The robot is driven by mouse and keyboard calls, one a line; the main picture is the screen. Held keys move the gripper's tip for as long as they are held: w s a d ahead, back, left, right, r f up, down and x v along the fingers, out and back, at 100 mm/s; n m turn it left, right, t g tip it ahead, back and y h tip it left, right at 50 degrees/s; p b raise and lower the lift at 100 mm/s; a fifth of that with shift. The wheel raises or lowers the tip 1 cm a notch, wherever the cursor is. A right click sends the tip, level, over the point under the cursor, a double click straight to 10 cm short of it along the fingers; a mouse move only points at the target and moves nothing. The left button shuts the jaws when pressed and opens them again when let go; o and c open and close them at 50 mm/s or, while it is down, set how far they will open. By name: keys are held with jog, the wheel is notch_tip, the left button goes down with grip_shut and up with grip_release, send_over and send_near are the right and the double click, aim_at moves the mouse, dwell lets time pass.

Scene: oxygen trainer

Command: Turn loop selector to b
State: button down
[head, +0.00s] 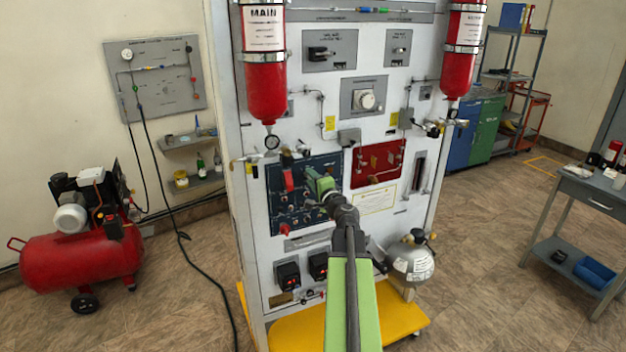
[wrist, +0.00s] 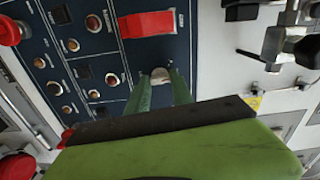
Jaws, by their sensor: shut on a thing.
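The dark blue panel (head: 285,215) is on the lower left of the white cabinet's front. My gripper (head: 314,174) reaches its upper right part. In the wrist view, my gripper (wrist: 161,80) has its two green fingers shut on a small pale knob (wrist: 160,73) on this panel, apparently the loop selector. The fingers cover the knob's sides, and I cannot read its letters or tell where it points. In the head view, my gripper hides the knob.
A red lever (wrist: 150,24) sits close to the held knob. Several small round buttons (wrist: 94,23) are on the same panel. A red panel (head: 377,163) is to the right of my gripper. A grey round tank (head: 410,262) stands at the lower right.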

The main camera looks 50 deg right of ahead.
jog(key=shift+s+m, duration=0.15)
jog(key=shift+m, duration=4.85)
jog(key=c, duration=1.1)
grip_release()
